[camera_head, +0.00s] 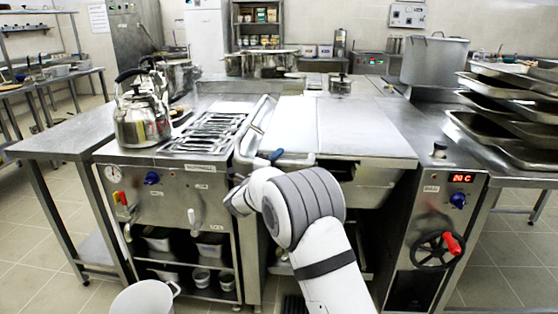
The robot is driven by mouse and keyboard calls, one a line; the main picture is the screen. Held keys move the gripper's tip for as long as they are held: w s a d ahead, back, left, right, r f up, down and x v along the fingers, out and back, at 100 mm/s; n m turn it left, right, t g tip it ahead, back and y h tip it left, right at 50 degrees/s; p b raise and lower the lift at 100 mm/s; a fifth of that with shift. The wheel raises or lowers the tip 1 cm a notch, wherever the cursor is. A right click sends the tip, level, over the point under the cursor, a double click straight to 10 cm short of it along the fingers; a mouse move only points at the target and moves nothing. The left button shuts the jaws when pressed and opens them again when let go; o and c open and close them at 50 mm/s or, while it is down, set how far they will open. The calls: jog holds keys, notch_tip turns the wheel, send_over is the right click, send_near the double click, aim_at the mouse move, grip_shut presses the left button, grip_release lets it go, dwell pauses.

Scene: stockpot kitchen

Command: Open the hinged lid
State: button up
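The hinged lid (362,128) is a flat, wide steel panel on the middle unit. It lies level and looks shut. A tubular steel bar (292,161) runs along its front left corner, with a small blue part near it. My arm reaches up from the bottom of the picture to the front left of the lid. My gripper (240,196) is at the arm's end, just below the bar. Its fingers cannot be made out, so I cannot tell whether it touches the bar or is open or shut.
A kettle (142,120) stands on the left cooker beside a slotted grate (207,132). A large stockpot (433,61) and stacked trays (510,110) stand at the right. A red-handled wheel (437,250) sticks out of the right panel. A white bucket (143,299) is at the bottom left.

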jog(key=shift+w+d+r, duration=0.1)
jog(key=shift+w, duration=0.1)
grip_shut()
dwell(0.4)
